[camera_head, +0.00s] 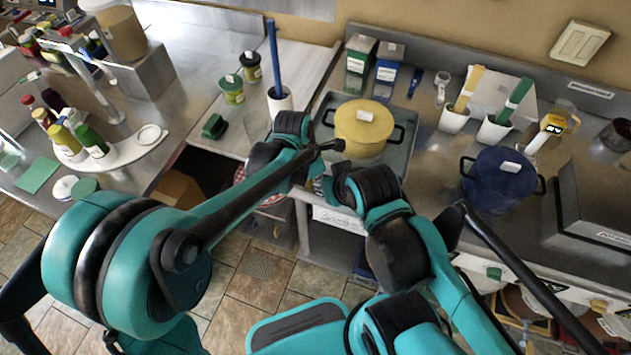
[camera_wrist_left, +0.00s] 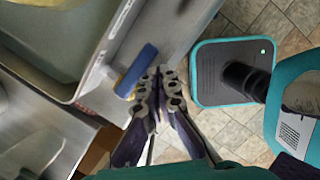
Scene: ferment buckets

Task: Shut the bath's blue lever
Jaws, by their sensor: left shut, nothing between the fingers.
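The bath (camera_head: 405,165) is a grey metal basin at the centre of the head view, with a yellow pot (camera_head: 362,128) in it. In the left wrist view its rim (camera_wrist_left: 88,92) runs along the upper left. The blue lever (camera_wrist_left: 137,70) is a short bar by its front panel, slanted roughly along the bath's edge. My left gripper (camera_wrist_left: 161,76) is shut and empty, its fingertips close beside the lever, on its right. I cannot tell whether they touch. In the head view my arm hides the lever. My right gripper does not show.
A blue pot (camera_head: 500,182) stands on the right counter. A white cup (camera_head: 280,100) with a blue handle, green-lidded jars (camera_head: 231,90) and a green block (camera_head: 214,126) are left of the bath. Tiled floor (camera_head: 262,282) shows below.

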